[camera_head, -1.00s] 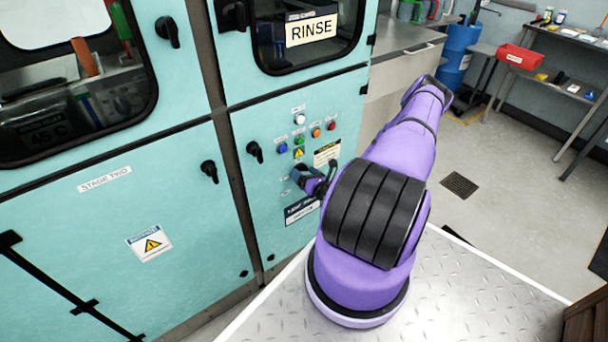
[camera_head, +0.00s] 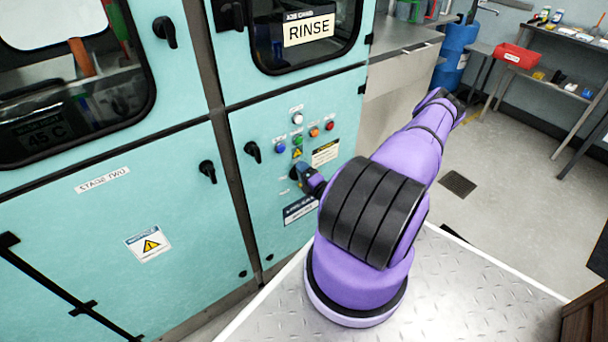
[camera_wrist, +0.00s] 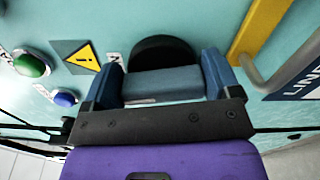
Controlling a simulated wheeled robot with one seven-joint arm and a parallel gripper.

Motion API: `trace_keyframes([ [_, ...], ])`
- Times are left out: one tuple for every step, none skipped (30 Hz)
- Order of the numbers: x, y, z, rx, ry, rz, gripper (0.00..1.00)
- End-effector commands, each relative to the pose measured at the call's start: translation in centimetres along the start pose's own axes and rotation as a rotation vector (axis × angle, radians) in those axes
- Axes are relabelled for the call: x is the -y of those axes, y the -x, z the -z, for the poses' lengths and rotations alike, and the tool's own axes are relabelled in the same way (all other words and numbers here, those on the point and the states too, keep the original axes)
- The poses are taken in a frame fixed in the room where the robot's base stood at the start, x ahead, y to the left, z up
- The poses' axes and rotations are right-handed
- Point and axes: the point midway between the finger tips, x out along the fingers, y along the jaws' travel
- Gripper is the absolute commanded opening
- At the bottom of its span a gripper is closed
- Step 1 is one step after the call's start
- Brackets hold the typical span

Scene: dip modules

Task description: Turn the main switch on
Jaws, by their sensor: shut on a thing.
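The main switch appears in the wrist view as a dark round knob (camera_wrist: 160,50) on the teal panel. My gripper (camera_wrist: 163,76) has its two blue fingers on either side of this knob and is shut on it. Part of the knob is hidden by the gripper, so its exact turn position cannot be told. In the head view my gripper (camera_head: 299,175) is up against the panel, below the coloured buttons and above a dark label. It covers the switch there.
A green button (camera_wrist: 32,64), a blue button (camera_wrist: 65,99) and a warning triangle (camera_wrist: 82,56) sit close by. A yellow piece (camera_wrist: 262,28) and a grey bent bar (camera_wrist: 262,76) stand out near the right finger. A black door handle (camera_head: 252,151) is to the left.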

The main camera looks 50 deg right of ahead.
Motion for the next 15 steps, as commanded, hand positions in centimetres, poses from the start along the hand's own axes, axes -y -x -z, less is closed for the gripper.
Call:
trace_keyframes([
  [0.14,0.06,-0.02,0.001,-0.032,0.002,0.59],
  [0.17,0.06,-0.01,0.001,-0.052,0.002,0.59],
  [0.20,0.06,0.00,0.001,-0.076,0.002,0.59],
  [0.21,0.06,0.00,0.001,-0.092,0.002,0.59],
  [0.22,0.06,0.00,0.001,-0.109,0.002,0.59],
  [0.24,0.05,0.00,0.001,-0.127,0.002,0.59],
  [0.25,0.05,0.00,0.001,-0.141,0.002,0.59],
  [0.26,0.05,0.00,0.001,-0.152,0.002,0.59],
  [0.27,0.04,-0.01,0.001,-0.167,0.002,0.59],
  [0.28,0.04,-0.01,0.001,-0.177,0.002,0.59],
  [0.29,0.04,-0.01,0.001,-0.185,0.002,0.59],
  [0.29,0.04,-0.01,0.001,-0.194,0.002,0.59],
  [0.30,0.04,-0.01,0.001,-0.201,0.002,0.59],
  [0.30,0.04,-0.01,0.001,-0.207,0.002,0.59],
  [0.31,0.04,-0.01,0.001,-0.212,0.002,0.59],
])
